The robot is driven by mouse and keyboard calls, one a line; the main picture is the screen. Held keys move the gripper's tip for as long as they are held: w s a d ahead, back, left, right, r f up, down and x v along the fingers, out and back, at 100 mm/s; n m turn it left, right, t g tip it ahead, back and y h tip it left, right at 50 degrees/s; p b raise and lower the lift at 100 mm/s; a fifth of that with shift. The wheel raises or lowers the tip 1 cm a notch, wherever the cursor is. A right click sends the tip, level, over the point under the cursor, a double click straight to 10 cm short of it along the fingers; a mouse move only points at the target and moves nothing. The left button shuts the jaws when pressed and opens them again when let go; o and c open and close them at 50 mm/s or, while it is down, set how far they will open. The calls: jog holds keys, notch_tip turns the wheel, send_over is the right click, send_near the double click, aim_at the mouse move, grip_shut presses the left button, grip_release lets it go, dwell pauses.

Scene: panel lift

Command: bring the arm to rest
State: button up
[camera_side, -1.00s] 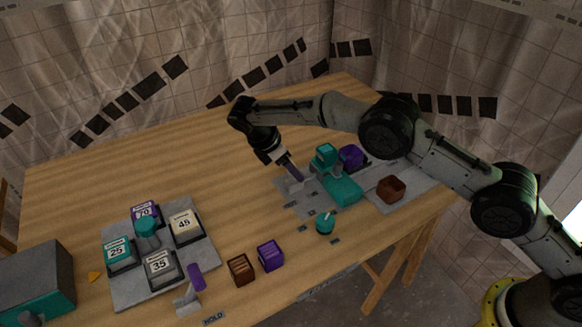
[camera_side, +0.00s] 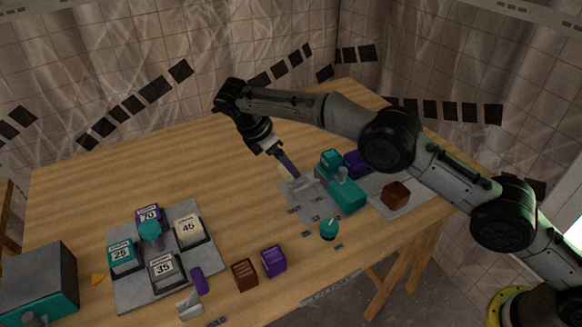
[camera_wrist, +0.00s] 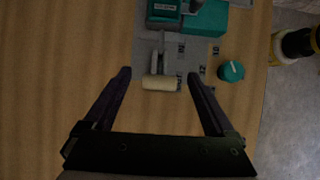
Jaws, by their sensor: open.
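My gripper (camera_wrist: 160,82) is open and empty in the wrist view, its two dark fingers spread wide. A pale cylinder (camera_wrist: 160,83) on a grey bracket shows between the fingertips; I cannot tell how far below them it is. In the side view my gripper (camera_side: 288,172) hangs tilted over the table's far middle, just above the left edge of a grey plate (camera_side: 310,218). A teal machine (camera_side: 346,193) stands on that plate, to the right of the gripper. It also shows in the wrist view (camera_wrist: 205,20).
A teal knob (camera_side: 329,230) sits near the front edge. Purple (camera_side: 274,261) and brown (camera_side: 244,274) blocks stand front centre. A grey board (camera_side: 130,291) holds numbered blocks at left. A brown bowl-like block (camera_side: 395,195) is at right. The wooden table's back left (camera_side: 120,175) is clear.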

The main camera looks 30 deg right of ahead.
jog(key=shift+v, duration=0.8)
